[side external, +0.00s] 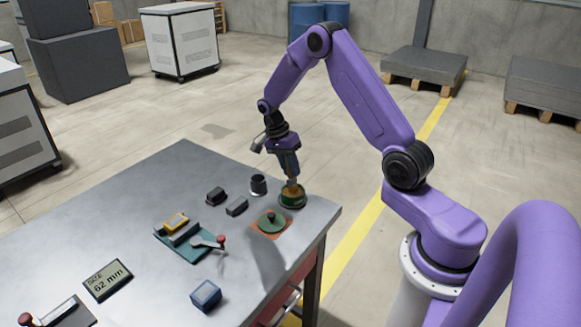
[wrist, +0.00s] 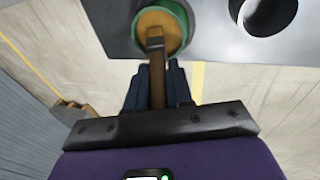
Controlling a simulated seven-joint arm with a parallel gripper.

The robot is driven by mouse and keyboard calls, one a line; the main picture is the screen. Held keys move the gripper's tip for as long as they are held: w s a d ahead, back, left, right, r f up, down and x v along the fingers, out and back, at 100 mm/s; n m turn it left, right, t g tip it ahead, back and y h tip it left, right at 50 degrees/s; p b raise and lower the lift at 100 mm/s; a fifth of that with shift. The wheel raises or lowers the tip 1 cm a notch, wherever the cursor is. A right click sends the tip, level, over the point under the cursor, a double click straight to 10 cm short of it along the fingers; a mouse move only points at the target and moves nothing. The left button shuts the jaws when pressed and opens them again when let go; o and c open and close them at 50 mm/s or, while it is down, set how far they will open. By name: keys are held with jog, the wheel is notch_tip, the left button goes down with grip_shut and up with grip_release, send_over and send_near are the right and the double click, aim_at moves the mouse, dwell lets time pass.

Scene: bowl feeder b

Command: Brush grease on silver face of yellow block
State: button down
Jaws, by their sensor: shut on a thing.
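My gripper (side external: 289,176) is over the table's far right corner, shut on a brush with a brown handle (wrist: 157,85). In the wrist view the handle runs between the dark blue fingers (wrist: 157,72). The brush's lower end is in or right over a green-rimmed pot (side external: 292,200) of yellow-brown grease (wrist: 161,27); I cannot tell how deep. The yellow block (side external: 176,220) sits in a teal clamp fixture (side external: 196,256) with a red-knobbed lever (side external: 221,239), left of the gripper. Its silver face cannot be clearly told from the grey jaws.
A green lid (side external: 270,222) lies on an orange mat near the pot. A black cup (side external: 258,184) and two dark blocks (side external: 216,195) (side external: 236,206) stand between pot and fixture. A blue block (side external: 206,294) and a 62 mm gauge (side external: 107,281) lie nearer the front.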

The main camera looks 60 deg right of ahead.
jog(key=shift+s, duration=0.1)
jog(key=shift+r, duration=3.5)
jog(key=s+a+f+n+t+h, duration=0.15)
jog(key=s+a+n, duration=0.25)
jog(key=a+n, duration=0.45)
jog(key=s+a+f+n+t+h, duration=0.1)
jog(key=s+a+n+t, duration=0.2)
jog(key=a+n, duration=0.5)
jog(key=w+a+r+t+y, duration=0.3)
jog(key=w+a+r, duration=0.2)
jog(key=w+a, duration=0.4)
jog(key=w+a+r+t+y, duration=0.25)
jog(key=w+a+r, duration=0.25)
jog(key=w+a, duration=0.5)
jog(key=shift+w+d+f, duration=0.3)
jog(key=shift+d+f, duration=0.05)
jog(key=shift+f, duration=0.5)
jog(key=shift+w+d+f, duration=0.3)
jog(key=shift+w+f, duration=0.05)
jog(key=shift+f, duration=0.5)
jog(key=shift+w+d+f, duration=0.3)
jog(key=shift+d+f, duration=0.05)
jog(key=shift+f, duration=0.5)
jog(key=shift+d, duration=0.1)
